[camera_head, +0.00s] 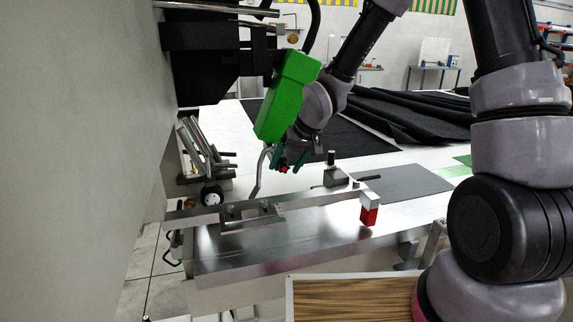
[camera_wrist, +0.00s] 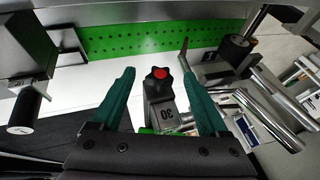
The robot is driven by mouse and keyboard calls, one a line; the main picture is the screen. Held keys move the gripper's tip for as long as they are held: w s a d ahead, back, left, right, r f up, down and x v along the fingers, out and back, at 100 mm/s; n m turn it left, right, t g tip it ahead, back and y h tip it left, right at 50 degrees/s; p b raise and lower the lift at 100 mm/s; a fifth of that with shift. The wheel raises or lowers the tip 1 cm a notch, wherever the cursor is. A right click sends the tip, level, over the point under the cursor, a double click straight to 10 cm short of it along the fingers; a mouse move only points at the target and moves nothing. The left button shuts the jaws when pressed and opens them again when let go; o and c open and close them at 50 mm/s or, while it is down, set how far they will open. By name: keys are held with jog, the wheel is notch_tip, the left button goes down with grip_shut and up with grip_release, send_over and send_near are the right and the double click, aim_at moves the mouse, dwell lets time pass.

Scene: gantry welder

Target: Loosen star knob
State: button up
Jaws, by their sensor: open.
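The star knob (camera_wrist: 158,80) is black with a red centre and sits at the end of a grey block marked "30" (camera_wrist: 167,112). In the head view its red centre (camera_head: 283,169) shows small below the green welder housing (camera_head: 287,95). My gripper (camera_wrist: 159,72) is open, with one teal finger on each side of the knob in the wrist view. Gaps show between the fingers and the knob. In the head view my gripper (camera_head: 286,162) is partly hidden behind the green housing. I cannot tell the exact depth of the fingers relative to the knob.
A curved grey tube (camera_head: 262,172) hangs beside my gripper. A large grey panel (camera_head: 75,160) fills the left. A green perforated strip (camera_wrist: 150,40) lies beyond the knob.

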grip_shut()
